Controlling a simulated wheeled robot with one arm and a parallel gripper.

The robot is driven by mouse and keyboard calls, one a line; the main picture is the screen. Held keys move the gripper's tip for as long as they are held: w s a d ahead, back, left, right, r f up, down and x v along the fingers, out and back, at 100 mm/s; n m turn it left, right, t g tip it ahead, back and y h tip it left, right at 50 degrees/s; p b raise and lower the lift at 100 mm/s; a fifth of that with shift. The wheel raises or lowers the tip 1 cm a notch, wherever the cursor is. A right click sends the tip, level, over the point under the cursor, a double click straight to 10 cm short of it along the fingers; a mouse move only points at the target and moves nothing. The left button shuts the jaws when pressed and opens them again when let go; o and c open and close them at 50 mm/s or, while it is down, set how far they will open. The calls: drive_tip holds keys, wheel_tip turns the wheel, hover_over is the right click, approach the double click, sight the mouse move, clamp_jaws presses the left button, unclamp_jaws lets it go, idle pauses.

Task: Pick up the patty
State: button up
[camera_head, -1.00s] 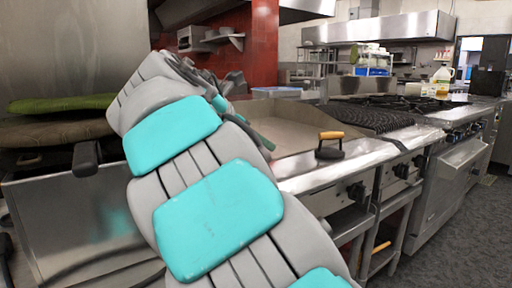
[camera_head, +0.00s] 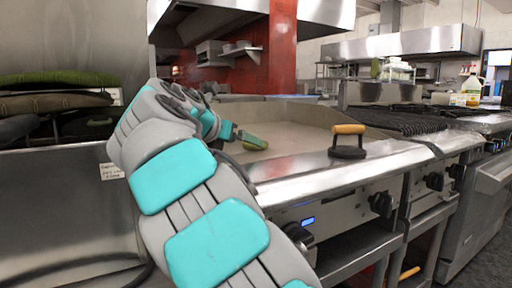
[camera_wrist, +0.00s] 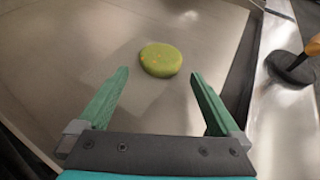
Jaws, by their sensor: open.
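The patty (camera_wrist: 161,60) is a round, yellow-green disc lying flat on the steel griddle (camera_wrist: 60,60) in the wrist view. My gripper (camera_wrist: 160,85) is open and empty, its two green fingers pointing toward the patty. The patty sits just beyond the fingertips, roughly centred between them. In the head view, my gripper (camera_head: 246,139) is low over the left part of the griddle (camera_head: 310,137), and a bit of the patty (camera_head: 254,144) shows beside the fingers. My arm hides part of the griddle there.
A burger press (camera_head: 348,142) with a wooden handle stands on the griddle's front ledge, right of the gripper; it also shows in the wrist view (camera_wrist: 292,67). A stove with black grates (camera_head: 410,122) lies to the right. The griddle around the patty is clear.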

drive_tip(key=x, duration=0.1)
drive_tip(key=b+x, duration=0.1)
drive_tip(key=x, duration=0.3)
drive_tip(key=shift+w+d+r, duration=0.1)
drive_tip(key=shift+w+r, duration=0.05)
drive_tip(key=shift+r, duration=0.15)
drive_tip(key=c, duration=1.3)
drive_tip(key=shift+o, duration=0.2)
drive_tip(key=shift+r, duration=0.15)
wheel_tip(320, 180, up, 9)
drive_tip(key=p, duration=0.6)
drive_tip(key=shift+r+p, duration=0.45)
